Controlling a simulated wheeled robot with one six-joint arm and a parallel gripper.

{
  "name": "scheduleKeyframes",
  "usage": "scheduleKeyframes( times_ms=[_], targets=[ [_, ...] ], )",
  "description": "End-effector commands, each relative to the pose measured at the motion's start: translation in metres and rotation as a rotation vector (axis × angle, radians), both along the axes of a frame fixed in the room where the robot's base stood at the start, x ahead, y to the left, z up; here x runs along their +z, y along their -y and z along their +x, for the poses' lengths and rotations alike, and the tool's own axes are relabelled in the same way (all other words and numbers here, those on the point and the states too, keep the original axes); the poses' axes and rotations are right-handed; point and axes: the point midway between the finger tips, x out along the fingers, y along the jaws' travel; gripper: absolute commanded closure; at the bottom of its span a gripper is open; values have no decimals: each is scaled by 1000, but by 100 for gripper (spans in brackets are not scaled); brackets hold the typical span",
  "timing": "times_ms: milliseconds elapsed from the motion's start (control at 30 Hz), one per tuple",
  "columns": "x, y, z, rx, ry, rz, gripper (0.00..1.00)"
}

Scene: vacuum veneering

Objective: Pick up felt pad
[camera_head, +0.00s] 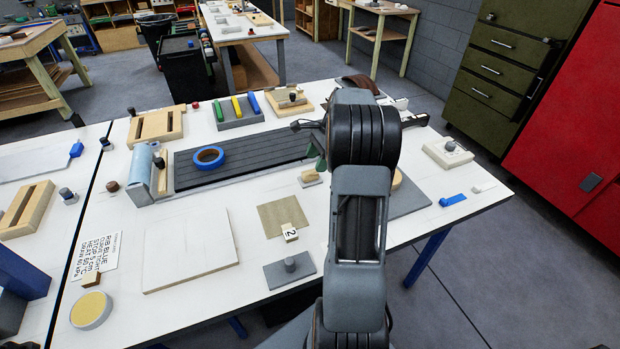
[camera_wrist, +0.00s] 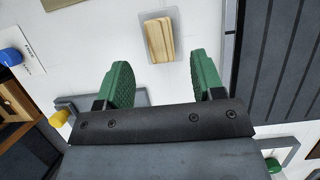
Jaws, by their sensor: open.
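A small pale wooden block on a thin grey base (camera_head: 310,178) lies on the white table by the right end of the dark slatted panel. It may be the felt pad, but I cannot be sure. In the wrist view the same kind of block (camera_wrist: 159,40) lies flat beyond my fingertips, roughly between their lines. My gripper (camera_wrist: 162,68) has two green fingers spread apart with nothing between them. In the head view the green fingertips show beside my arm, near the block. My arm hides part of the table there.
The dark slatted panel (camera_head: 240,168) carries a blue tape roll (camera_head: 207,157). A brown sheet (camera_head: 284,218) with a small numbered block (camera_head: 290,232) lies in front. A grey plate with a knob (camera_head: 290,270) and a pale board (camera_head: 190,250) lie nearer. White table is bare between them.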

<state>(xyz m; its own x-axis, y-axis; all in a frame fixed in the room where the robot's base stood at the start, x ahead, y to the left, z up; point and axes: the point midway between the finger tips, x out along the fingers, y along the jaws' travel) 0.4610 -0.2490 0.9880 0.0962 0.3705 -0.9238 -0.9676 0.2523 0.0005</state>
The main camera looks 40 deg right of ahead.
Motion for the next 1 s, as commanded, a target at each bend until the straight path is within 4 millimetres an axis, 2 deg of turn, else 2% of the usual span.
scheduleKeyframes(
  times_ms=[167, 500, 800, 1000],
  targets=[
    [-10, -5, 1, 2, -2, 2, 38],
    [-46, -22, 6, 2, -1, 1, 38],
    [-49, -23, 7, 1, 0, 0, 38],
    [-49, -23, 7, 1, 0, 0, 56]
  ],
)
